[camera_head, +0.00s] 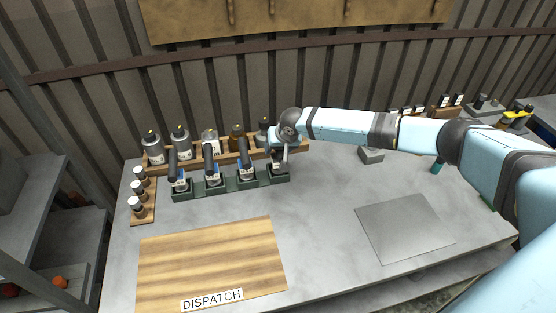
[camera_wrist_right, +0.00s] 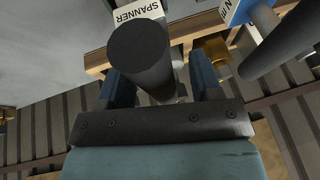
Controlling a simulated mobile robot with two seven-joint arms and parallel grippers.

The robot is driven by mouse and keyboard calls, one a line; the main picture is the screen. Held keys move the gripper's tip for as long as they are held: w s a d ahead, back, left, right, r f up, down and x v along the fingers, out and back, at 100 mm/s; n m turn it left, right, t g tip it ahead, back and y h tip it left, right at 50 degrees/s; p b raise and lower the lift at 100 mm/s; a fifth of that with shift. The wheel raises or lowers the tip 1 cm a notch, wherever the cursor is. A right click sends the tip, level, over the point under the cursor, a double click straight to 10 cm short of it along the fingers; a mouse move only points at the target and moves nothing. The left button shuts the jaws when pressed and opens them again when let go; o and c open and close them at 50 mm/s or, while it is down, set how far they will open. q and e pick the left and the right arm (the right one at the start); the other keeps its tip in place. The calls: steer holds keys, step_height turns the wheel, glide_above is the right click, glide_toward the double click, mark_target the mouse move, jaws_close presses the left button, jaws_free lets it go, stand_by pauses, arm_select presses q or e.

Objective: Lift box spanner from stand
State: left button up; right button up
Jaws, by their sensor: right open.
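A green tool stand (camera_head: 230,187) on the bench holds several dark-handled tools in a row. My right gripper (camera_head: 281,152) is at the stand's right end and mostly covers the tool there. In the right wrist view, a dark cylindrical handle (camera_wrist_right: 140,50) stands beside a label reading SPANNER (camera_wrist_right: 138,10), so it appears to be the box spanner. My right gripper (camera_wrist_right: 162,82) is open, with one finger on each side of this handle. I cannot tell whether the fingers touch it. My left gripper is out of view.
Another dark-handled tool (camera_wrist_right: 275,45) stands close by on the right in the wrist view. A wooden rack with several bottles (camera_head: 181,141) is right behind the stand. A DISPATCH board (camera_head: 215,260) and a grey plate (camera_head: 405,227) lie in front, both clear.

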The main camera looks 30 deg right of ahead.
jaws_close()
steer(key=shift+r, duration=0.1)
